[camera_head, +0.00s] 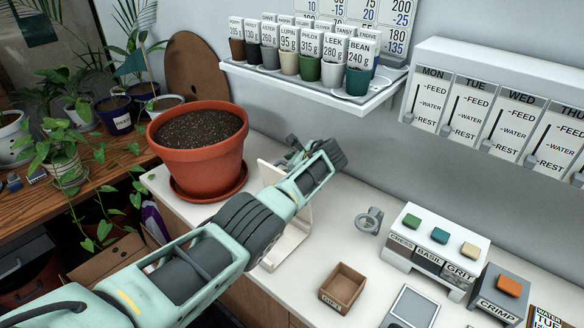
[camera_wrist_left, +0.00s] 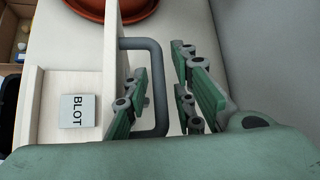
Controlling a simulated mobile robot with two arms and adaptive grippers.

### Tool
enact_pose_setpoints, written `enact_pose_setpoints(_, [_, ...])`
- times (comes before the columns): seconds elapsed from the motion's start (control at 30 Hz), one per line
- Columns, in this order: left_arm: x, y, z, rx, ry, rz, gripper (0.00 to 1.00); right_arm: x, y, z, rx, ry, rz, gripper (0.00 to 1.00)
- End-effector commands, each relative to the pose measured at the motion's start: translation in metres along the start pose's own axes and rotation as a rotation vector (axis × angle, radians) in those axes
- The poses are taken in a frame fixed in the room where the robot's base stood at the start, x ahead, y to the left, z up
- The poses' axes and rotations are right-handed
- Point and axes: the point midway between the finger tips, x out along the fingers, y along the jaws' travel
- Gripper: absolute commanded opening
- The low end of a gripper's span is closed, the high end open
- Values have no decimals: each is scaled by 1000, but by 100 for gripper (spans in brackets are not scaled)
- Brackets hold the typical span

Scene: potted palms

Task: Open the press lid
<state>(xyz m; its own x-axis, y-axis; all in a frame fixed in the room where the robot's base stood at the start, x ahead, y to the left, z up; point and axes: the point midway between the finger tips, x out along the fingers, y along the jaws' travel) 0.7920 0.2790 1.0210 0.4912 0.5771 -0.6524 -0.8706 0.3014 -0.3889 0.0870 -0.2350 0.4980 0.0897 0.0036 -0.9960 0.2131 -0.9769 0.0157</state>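The press is a cream wooden piece on the white counter, partly hidden by my left arm in the head view; its pale base (camera_head: 287,250) shows below the arm. In the left wrist view its lid (camera_wrist_left: 114,62) appears as a board standing on edge beside the base (camera_wrist_left: 75,92). A dark grey U-shaped handle (camera_wrist_left: 159,92) projects from the lid. My left gripper (camera_head: 296,158) is open, and in the left wrist view (camera_wrist_left: 168,92) its fingers lie on either side of the handle bar, with a gap. My right gripper is not in view.
A block marked BLOT (camera_wrist_left: 77,111) lies in the press. A terracotta pot (camera_head: 199,150) on a saucer stands behind left. A small wooden box (camera_head: 343,287), a grey ring-shaped item (camera_head: 369,220) and a button box (camera_head: 435,250) are to the right. A shelf of seed cups (camera_head: 310,85) hangs above.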

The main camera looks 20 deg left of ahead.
Motion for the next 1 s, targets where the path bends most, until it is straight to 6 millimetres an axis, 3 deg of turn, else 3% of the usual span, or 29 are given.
enact_pose_setpoints(0.53, [-7, -1, -1, 1, -2, -2, 29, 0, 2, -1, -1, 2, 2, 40])
enact_pose_setpoints(0.77, [-28, 0, -1, 1, 0, -2, 29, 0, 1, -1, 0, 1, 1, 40])
enact_pose_setpoints(1.0, [-63, 0, -1, 0, 1, -4, 29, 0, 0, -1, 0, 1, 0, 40])
